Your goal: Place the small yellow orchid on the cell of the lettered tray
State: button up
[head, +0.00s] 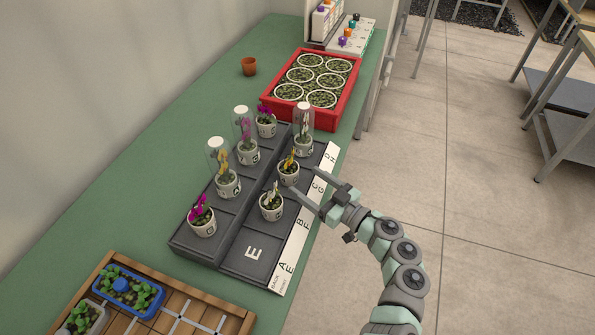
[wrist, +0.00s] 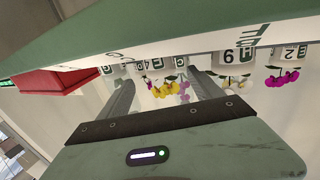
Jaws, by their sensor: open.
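The lettered tray (head: 231,236) is dark grey with two rows of cells. A small yellow orchid (head: 289,168) in a white pot stands uncovered in its right row. Another yellow orchid (head: 222,165) stands under a clear cover in the left row. In the wrist view, which is upside down, yellow blooms (wrist: 172,89) show between the fingers of my gripper (wrist: 160,80). Which yellow orchid these belong to is unclear.
A white orchid (head: 271,203) stands just nearer than the uncovered yellow one, and a covered orchid (head: 303,133) just beyond it. A magenta orchid (head: 201,215) fills the near left cell. A red crate (head: 309,118) stands beyond the tray; a wooden tray (head: 232,324) lies nearer.

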jog(key=p+v, duration=0.1)
jog(key=v, duration=0.5)
jog(key=shift+s+d, duration=0.2)
jog(key=shift+s, duration=0.1)
